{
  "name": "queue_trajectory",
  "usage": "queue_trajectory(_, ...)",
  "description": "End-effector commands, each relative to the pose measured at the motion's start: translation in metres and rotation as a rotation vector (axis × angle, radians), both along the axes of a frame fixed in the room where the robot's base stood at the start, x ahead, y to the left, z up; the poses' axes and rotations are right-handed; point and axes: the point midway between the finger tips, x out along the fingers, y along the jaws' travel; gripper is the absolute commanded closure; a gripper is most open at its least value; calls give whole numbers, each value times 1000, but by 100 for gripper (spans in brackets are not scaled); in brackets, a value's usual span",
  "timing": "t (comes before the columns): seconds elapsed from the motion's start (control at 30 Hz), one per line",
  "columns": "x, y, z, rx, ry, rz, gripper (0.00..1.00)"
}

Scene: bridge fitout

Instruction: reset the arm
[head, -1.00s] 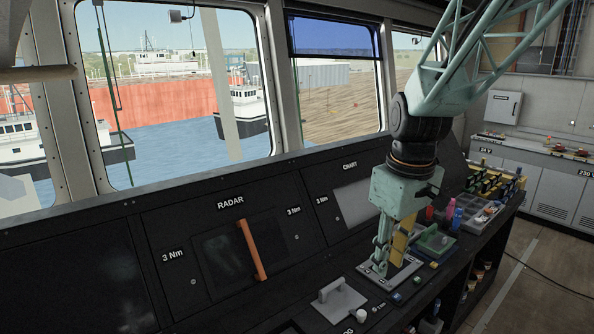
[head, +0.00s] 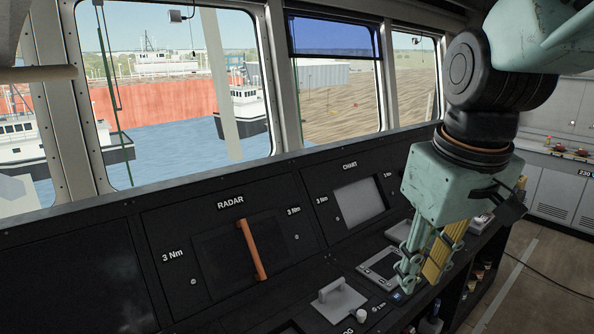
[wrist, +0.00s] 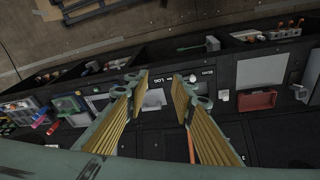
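My gripper (head: 425,280) is pale green with yellow finger pads and hangs pointing down over the right part of the console. In the wrist view my gripper (wrist: 160,85) has its two fingers apart with nothing between them. A grey plate with a handle (head: 338,303) lies on the console left of the gripper. A dark square panel (head: 380,268) is just behind the fingers in the head view. The arm and gripper hide much of the right end of the console.
An orange bar (head: 252,249) stands across the radar panel (head: 225,262). The chart screen (head: 360,203) is behind the gripper's left side. The wrist view shows a red tray (wrist: 257,100) and coloured items (wrist: 45,118) at the console's ends. Windows (head: 180,90) line the back.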

Motion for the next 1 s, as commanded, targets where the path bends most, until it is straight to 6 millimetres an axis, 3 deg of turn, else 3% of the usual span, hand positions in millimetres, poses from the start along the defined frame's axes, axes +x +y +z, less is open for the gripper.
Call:
queue_trajectory(0.5, -79, 0, 20, 34, -54, -128, 77)
queue_trajectory(1.0, -152, 0, 22, 71, -100, -247, 77)
